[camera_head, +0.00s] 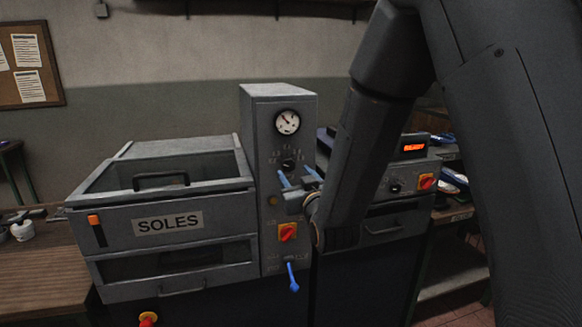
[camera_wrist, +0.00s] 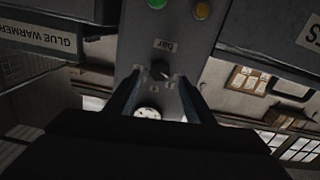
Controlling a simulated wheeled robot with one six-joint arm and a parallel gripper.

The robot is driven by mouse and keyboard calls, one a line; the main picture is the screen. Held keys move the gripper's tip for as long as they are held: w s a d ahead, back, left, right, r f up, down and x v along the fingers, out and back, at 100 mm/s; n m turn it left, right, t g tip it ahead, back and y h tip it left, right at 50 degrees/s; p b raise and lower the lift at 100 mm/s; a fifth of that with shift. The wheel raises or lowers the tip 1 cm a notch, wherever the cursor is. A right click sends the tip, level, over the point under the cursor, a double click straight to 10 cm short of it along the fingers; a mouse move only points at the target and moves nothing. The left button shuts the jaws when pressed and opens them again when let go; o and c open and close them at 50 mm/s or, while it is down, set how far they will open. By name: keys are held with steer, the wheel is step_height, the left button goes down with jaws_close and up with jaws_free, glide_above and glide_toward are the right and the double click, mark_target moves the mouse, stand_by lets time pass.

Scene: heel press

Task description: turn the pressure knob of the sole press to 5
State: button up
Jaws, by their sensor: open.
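The sole press is grey, with a white "SOLES" label (camera_head: 169,222) on its wide left part. On its upright column, the small dark pressure knob (camera_head: 289,165) sits below a round white pressure gauge (camera_head: 288,122). In the wrist view, which is upside down, the knob (camera_wrist: 160,69) shows between my fingertips, near the "bar" label (camera_wrist: 166,45). My gripper (camera_head: 297,175) is open, its blue fingers pointing at the panel around the knob. I cannot tell whether they touch it. The knob's setting is too small to read.
Below the knob are a red switch on a yellow plate (camera_head: 288,232) and a blue lever (camera_head: 292,278). A red emergency button (camera_head: 148,319) is low at the left.

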mark_target(289, 167)
steer(key=shift+p+x, duration=0.75)
steer(key=shift+x, duration=1.55)
steer(key=c, duration=1.1)
steer(key=shift+o, duration=0.2)
